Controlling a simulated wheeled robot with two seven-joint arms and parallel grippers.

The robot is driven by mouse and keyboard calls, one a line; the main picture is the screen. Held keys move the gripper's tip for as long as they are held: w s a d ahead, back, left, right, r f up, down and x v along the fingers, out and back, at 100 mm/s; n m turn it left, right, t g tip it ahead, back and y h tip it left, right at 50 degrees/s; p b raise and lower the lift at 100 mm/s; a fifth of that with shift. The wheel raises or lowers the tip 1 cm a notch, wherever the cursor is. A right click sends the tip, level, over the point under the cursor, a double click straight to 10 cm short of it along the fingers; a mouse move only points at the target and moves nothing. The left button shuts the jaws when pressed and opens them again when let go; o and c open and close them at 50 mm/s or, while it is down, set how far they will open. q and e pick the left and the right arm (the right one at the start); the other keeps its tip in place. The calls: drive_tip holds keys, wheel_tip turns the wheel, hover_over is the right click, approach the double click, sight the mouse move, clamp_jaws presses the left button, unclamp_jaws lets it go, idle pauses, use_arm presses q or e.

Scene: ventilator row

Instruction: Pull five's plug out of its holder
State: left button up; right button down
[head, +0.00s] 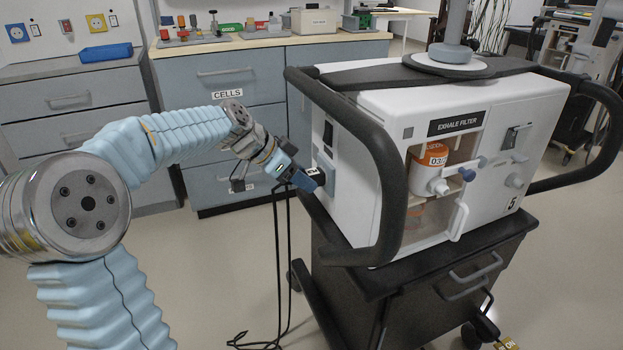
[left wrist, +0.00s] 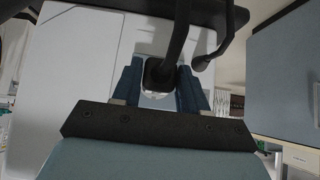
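Ventilator five (head: 490,180) is the white machine marked 5, on a dark cart. My left gripper (head: 303,180) is at its left side panel, low, beside a grey-blue plate (head: 325,172). In the left wrist view, the blue fingers of my left gripper (left wrist: 160,85) stand on both sides of a dark plug (left wrist: 157,72) and appear to touch it. A black cord (left wrist: 182,30) runs from the plug. In the head view the plug is mostly hidden by the gripper, and the holder cannot be made out clearly. My right gripper is not in view.
A black bumper handle (head: 385,150) curves around the ventilator's left front, close to my left gripper. Black cords (head: 281,260) hang below the gripper to the floor. A grey cabinet (head: 228,130) marked CELLS stands behind.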

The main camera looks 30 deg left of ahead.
use_arm(q)
clamp_jaws()
drive_tip(key=shift+s+a, duration=0.15)
drive_tip(key=shift+s, duration=0.05)
drive_tip(key=shift+s+a+b, duration=0.75)
drive_tip(key=shift+s, duration=0.2)
drive_tip(key=shift+s+a+b, duration=0.7)
drive_tip(key=shift+s+a, duration=0.05)
drive_tip(key=shift+s, duration=0.15)
